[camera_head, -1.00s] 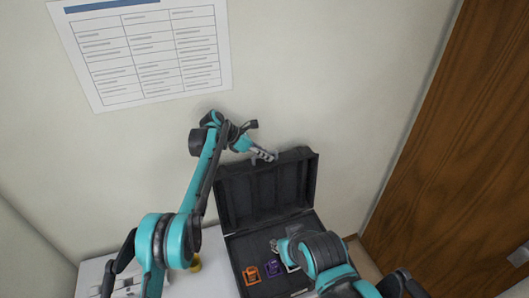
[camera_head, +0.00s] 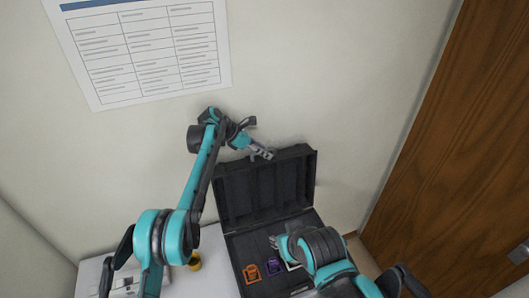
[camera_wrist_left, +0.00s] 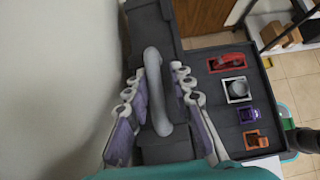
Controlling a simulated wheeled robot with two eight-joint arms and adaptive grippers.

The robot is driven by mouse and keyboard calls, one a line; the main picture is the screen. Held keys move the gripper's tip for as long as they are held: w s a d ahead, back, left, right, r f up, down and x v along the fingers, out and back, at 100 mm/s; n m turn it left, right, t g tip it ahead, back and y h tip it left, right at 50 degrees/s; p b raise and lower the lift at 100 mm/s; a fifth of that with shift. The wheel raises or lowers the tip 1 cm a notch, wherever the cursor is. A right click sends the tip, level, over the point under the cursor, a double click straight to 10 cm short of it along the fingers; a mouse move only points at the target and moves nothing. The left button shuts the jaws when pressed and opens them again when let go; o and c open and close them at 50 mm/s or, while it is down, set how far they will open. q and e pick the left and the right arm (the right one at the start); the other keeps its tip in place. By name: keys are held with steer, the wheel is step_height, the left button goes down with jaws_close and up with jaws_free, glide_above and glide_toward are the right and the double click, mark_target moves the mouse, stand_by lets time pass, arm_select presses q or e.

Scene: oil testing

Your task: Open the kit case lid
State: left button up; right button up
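The dark kit case stands open on the white table. Its lid (camera_head: 265,192) is swung up, roughly upright against the wall side. My left gripper (camera_head: 264,154) is at the lid's top edge. In the left wrist view, the fingers of my left gripper (camera_wrist_left: 158,112) are spread on both sides of the grey lid handle (camera_wrist_left: 153,75), with gaps beside it. The case base (camera_head: 237,262) lies flat below, with its inside showing. My right gripper (camera_head: 279,243) is low over the base; its fingers are too small and partly hidden to tell open or shut.
The base holds an orange piece (camera_head: 251,273), a purple piece (camera_head: 273,266), a white-framed round piece (camera_wrist_left: 237,89) and a red piece (camera_wrist_left: 227,62). A yellow item (camera_head: 194,261) stands left of the case. The wall is close behind the lid; a wooden door (camera_head: 465,150) is at the right.

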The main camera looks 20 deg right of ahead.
arm_select(q)
steer(key=v, duration=1.1)
steer(key=shift+a+r, duration=0.15)
steer(key=shift+a, duration=0.1)
steer(key=shift+w, duration=0.1)
steer(key=s+a+f+m+t+y+b, duration=0.3)
steer(key=s+a+m+b, duration=0.6)
steer(key=s+a, duration=0.9)
steer(key=s+a+f+m+t+y+b, duration=0.4)
steer(key=s+a+f+m, duration=0.5)
steer(key=s+a+f, duration=0.7)
steer(key=s+f+y+b, duration=0.2)
steer(key=s+b, duration=0.1)
steer(key=shift+s+f+m+t, duration=0.2)
steer(key=shift+f+m+t, duration=0.1)
steer(key=shift+f+m, duration=0.1)
